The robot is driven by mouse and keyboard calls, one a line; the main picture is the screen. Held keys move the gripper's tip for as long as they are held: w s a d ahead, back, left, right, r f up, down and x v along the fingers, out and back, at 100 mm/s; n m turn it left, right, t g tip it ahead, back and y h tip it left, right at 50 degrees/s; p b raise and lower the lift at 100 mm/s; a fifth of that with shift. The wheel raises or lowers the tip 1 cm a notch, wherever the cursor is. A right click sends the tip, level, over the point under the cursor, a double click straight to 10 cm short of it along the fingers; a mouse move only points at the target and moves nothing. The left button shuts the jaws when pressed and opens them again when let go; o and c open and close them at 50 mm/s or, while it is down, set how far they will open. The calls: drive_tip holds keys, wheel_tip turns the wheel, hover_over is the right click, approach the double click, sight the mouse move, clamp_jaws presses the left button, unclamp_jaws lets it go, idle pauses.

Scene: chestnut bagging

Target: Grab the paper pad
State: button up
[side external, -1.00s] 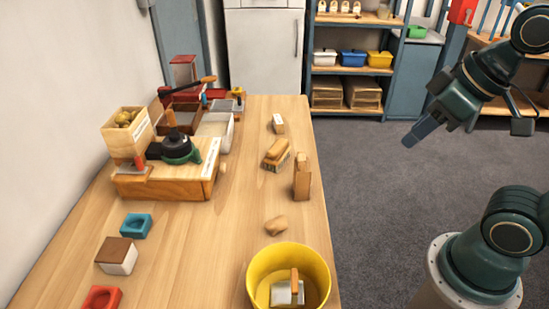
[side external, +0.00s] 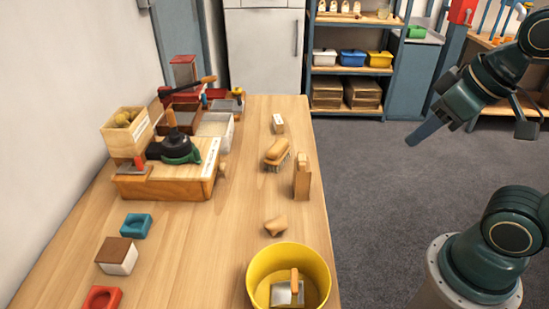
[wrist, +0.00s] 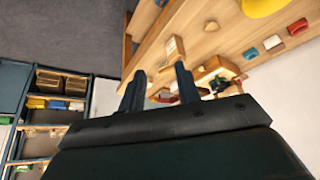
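No object in view can be surely told as the paper pad. A small pale block (side external: 278,123) with a wooden-looking end lies near the far right of the table and might be it, but its details are too small to tell. My gripper (side external: 410,142) is in the air right of the table, over the floor, well apart from everything on the table. In the wrist view my gripper (wrist: 160,85) has its two fingers spread, with nothing between them.
The wooden table (side external: 180,255) holds a brush (side external: 277,154), an upright wooden block (side external: 302,178), a small brown piece (side external: 275,226) and a yellow bucket (side external: 320,275). A wooden stand (side external: 160,185) is at the left. The table's middle is clear.

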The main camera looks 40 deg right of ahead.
drive_tip(key=shift+o, duration=0.5)
drive_tip(key=o, duration=0.7)
drive_tip(key=n+g, duration=0.6)
drive_tip(key=n, duration=1.5)
hover_over(276, 220)
wheel_tip(276, 220, down, 11)
drive_tip(key=shift+f, duration=0.15)
drive_tip(key=shift+f, duration=4.3)
